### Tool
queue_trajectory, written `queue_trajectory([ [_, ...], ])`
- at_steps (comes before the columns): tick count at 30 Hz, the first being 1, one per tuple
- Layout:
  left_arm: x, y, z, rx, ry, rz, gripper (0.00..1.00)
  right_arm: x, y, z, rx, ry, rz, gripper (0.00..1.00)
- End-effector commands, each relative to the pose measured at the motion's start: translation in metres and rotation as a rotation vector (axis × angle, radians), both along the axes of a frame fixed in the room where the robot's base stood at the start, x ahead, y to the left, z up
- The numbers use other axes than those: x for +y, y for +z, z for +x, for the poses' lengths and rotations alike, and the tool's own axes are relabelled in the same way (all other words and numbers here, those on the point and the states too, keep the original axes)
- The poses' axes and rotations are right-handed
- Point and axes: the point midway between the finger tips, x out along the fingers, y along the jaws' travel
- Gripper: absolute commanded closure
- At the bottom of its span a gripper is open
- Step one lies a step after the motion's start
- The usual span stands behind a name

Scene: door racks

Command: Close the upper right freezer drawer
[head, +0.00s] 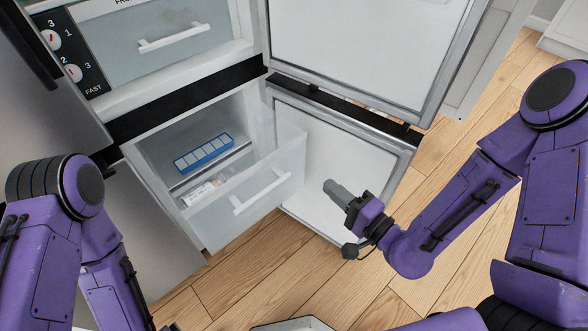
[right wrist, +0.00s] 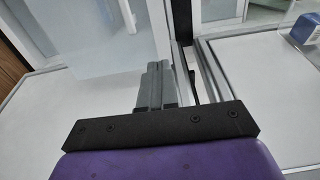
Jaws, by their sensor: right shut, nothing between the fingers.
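A freezer drawer (head: 228,208) with a clear front and white handle is pulled out of the lower compartment. It holds a small printed package (head: 203,190). A blue ice tray (head: 204,152) lies behind its front, inside the compartment. Another drawer (head: 160,50) with a white handle sits above, behind the upper opening, and looks pushed in. My right gripper (head: 337,191) is shut and empty, to the right of the pulled-out drawer and in front of the lower door's inner face, apart from the handle. Its closed fingers also show in the right wrist view (right wrist: 157,85). My left gripper is out of view.
The upper door (head: 360,45) and lower door (head: 345,150) stand open at the right. A panel with dials (head: 65,50) is at the upper left. Wood floor (head: 265,285) lies clear in front. A pale object (head: 290,325) shows at the bottom edge.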

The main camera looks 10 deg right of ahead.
Motion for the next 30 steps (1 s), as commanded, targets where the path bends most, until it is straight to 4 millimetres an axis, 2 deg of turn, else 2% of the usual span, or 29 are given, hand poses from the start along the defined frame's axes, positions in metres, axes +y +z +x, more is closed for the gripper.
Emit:
queue_trajectory([
  [8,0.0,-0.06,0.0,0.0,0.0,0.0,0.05,0.024,-0.01,0.04,-0.008,0.003,-0.008,1.0],
  [9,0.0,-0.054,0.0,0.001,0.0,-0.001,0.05,0.028,-0.003,0.047,-0.006,0.004,-0.01,1.0],
  [18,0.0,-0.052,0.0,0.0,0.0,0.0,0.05,0.058,0.001,0.099,0.001,0.002,-0.009,1.0],
  [24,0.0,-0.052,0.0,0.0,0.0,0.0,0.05,0.067,0.001,0.115,0.001,0.0,-0.008,1.0],
  [30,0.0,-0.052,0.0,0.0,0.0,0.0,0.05,0.068,0.001,0.116,0.003,0.0,-0.007,1.0],
])
